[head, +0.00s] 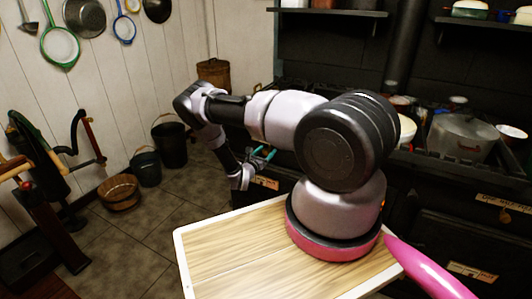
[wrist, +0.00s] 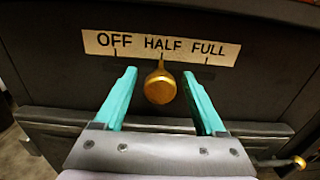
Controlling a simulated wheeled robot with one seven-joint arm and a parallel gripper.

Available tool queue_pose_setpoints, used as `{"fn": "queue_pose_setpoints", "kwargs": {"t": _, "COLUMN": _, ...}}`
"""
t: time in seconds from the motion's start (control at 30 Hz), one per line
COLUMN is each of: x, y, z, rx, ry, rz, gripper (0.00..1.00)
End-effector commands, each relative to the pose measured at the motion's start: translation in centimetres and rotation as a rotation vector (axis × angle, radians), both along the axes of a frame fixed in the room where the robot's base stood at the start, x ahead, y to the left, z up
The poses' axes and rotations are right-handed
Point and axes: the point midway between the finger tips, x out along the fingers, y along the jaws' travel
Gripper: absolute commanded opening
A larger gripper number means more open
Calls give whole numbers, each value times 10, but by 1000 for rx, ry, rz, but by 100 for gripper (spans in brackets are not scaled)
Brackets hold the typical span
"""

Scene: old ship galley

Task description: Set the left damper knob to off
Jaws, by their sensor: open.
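The damper knob (wrist: 161,89) is brass and round, with a narrow pointer rising from its top. It sits on a dark stove front below a cream label plate (wrist: 160,46) reading OFF, HALF, FULL from left to right. The pointer stands nearly upright, at the HALF mark. My gripper (wrist: 159,73) is open in the wrist view, one teal finger on each side of the knob, with gaps visible between fingers and knob. In the head view my gripper (head: 263,153) is at the stove's left end, just above a small label; the knob cannot be made out there.
A second brass handle (wrist: 299,162) sticks out at the lower right in the wrist view. In the head view, a stockpot (head: 461,138) stands on the stove top. Dark buckets (head: 170,145) and a wooden tub (head: 119,193) stand on the tiled floor at left.

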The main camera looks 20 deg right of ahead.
Motion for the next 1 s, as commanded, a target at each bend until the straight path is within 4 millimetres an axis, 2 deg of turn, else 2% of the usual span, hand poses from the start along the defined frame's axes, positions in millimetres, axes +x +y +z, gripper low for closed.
{"fn": "queue_pose_setpoints", "kwargs": {"t": 0.07, "x": 0, "y": 0, "z": 0, "rx": 0, "ry": 0, "rz": 0, "gripper": 72}}
{"fn": "queue_pose_setpoints", "kwargs": {"t": 0.1, "x": 0, "y": 0, "z": 0, "rx": 0, "ry": 0, "rz": 0, "gripper": 68}}
{"fn": "queue_pose_setpoints", "kwargs": {"t": 0.27, "x": 0, "y": 0, "z": 0, "rx": 0, "ry": 0, "rz": 0, "gripper": 7}}
{"fn": "queue_pose_setpoints", "kwargs": {"t": 0.3, "x": 0, "y": 0, "z": 0, "rx": 0, "ry": 0, "rz": 0, "gripper": 0}}
{"fn": "queue_pose_setpoints", "kwargs": {"t": 1.0, "x": -1, "y": 1, "z": 0, "rx": 0, "ry": 0, "rz": 0, "gripper": 0}}
